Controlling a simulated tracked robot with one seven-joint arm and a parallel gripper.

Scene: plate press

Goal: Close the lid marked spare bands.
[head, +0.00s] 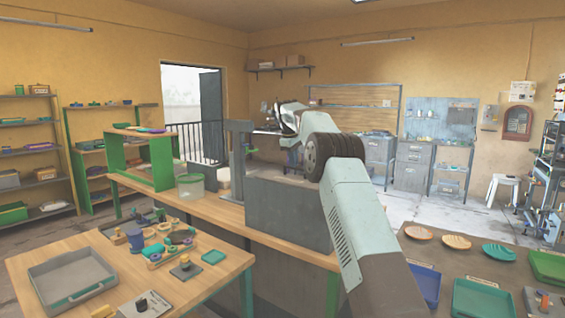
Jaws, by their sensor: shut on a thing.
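My arm reaches up from the lower right and bends away over a grey panel (290,212) on the long wooden bench. My gripper (266,108) is small and far off at the arm's end, above and behind the panel. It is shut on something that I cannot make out. I cannot pick out the lid marked spare bands or read any such label. The area behind the panel is partly hidden by the panel and my arm.
A wooden table (222,284) at the front left holds a grey tray (72,275) and several small parts. A clear green-rimmed tub (190,186) and a green shelf unit (162,163) stand on the long bench. Coloured plates and trays lie on a dark table (455,262) at right.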

